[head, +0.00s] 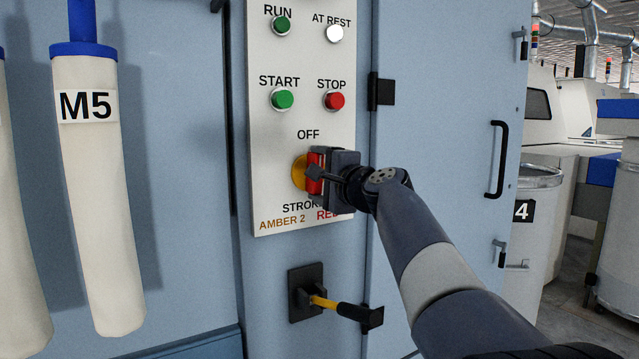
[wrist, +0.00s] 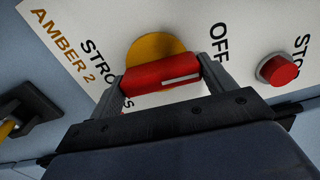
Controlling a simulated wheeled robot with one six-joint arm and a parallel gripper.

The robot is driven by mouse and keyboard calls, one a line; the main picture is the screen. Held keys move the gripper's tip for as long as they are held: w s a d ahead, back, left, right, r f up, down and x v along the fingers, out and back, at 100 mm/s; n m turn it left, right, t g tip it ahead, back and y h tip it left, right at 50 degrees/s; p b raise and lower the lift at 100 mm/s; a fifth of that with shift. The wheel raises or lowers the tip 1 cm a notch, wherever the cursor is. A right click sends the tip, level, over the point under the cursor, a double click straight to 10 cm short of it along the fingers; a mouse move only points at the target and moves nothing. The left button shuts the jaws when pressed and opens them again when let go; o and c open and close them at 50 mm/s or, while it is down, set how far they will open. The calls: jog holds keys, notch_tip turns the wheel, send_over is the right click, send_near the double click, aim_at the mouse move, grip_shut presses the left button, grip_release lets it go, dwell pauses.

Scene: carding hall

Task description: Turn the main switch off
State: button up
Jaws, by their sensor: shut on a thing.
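The main switch has a red handle (head: 315,174) on a round yellow plate (head: 299,172), under the word OFF on the white control panel (head: 270,135). My gripper (head: 314,173) is shut on the red handle, with one finger at each end of it in the wrist view (wrist: 162,84). The red handle (wrist: 162,87) bears a white line along it, and its right end lies towards the word OFF in that view. The yellow plate (wrist: 160,52) shows behind it. My gripper hides part of the switch and of the lettering below it in the head view.
Above the switch are the green START button (head: 282,99), red STOP button (head: 334,100), green RUN lamp (head: 281,25) and white AT REST lamp (head: 335,33). A yellow-and-black lever (head: 340,308) sticks out below. A black door handle (head: 497,160) is to the right. A tube marked M5 (head: 97,190) hangs left.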

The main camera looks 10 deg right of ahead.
jog(key=shift+n, duration=0.5)
jog(key=o, duration=1)
jog(key=b+v, duration=0.2)
jog(key=v, duration=0.9)
jog(key=shift+w+a, duration=0.1)
jog(key=shift+w, duration=0.05)
jog(key=p+x, duration=0.1)
jog(key=x, duration=0.9)
jog(key=shift+w+a+p, duration=0.1)
jog(key=shift+w+p, duration=0.3)
